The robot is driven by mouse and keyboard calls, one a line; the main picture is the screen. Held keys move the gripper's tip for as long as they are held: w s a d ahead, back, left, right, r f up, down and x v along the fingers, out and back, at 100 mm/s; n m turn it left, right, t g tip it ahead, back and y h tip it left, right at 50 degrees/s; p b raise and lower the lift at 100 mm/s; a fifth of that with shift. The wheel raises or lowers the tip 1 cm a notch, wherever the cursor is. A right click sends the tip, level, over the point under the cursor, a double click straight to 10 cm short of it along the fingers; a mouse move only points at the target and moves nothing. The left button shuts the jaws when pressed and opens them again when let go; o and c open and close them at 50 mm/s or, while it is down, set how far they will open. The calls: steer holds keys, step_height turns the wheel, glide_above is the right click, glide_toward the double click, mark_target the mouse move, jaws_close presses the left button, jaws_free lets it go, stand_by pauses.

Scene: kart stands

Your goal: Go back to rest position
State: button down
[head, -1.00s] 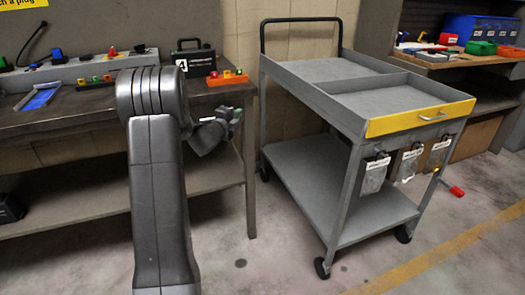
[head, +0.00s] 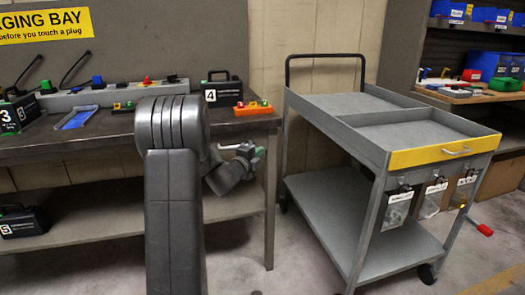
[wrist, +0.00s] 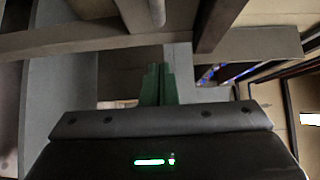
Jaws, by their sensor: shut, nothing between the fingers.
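My gripper (head: 252,153) shows in the head view beside my arm, in front of the workbench's right end. It looks empty and is apart from the bench and the cart. In the wrist view my gripper's green fingers (wrist: 158,84) are together with nothing between them. The fingertips point toward grey surfaces and beams that I cannot identify for sure.
The workbench (head: 60,150) at left holds black boxes, one marked 4 (head: 222,92), and an orange block (head: 252,108). A grey cart (head: 350,130) with a yellow drawer front (head: 440,152) stands to the right. Shelves with blue bins (head: 487,66) stand behind it.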

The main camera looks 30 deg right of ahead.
steer(key=v, duration=0.6)
steer(key=shift+s+r, duration=0.1)
